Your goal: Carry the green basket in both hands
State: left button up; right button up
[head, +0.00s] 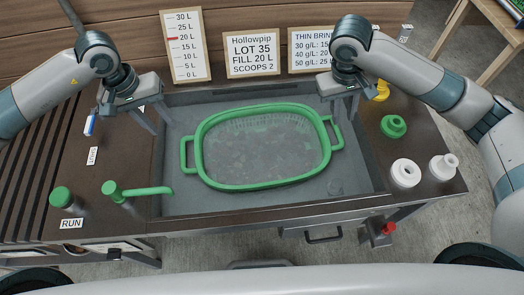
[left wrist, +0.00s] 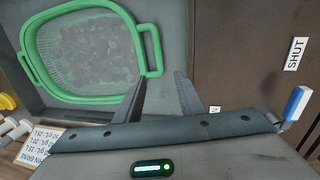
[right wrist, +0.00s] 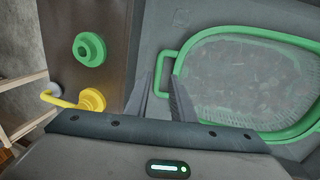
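The green basket (head: 204,169) sits in the grey sink basin, with dark chestnuts seen dimly inside its mesh. It has a loop handle at each end. My left gripper (head: 162,126) is open and empty, above and left of the left handle (head: 186,154). In the left wrist view the handle (left wrist: 158,52) lies just beyond the fingertips. My right gripper (head: 347,118) is open, above and close to the right handle (head: 337,133). In the right wrist view the handle (right wrist: 160,68) is near the fingertips; I cannot tell whether they touch it.
The basin (head: 290,205) has rims around the basket. A green tap (head: 140,190) reaches over its left side. Green (head: 393,126), yellow (head: 381,90) and white (head: 405,173) fittings stand on the right counter. Signs (head: 252,55) stand along the back.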

pick_arm(q)
jog(key=shift+f, duration=0.1)
pick_arm(e)
jog(key=shift+f, duration=0.1)
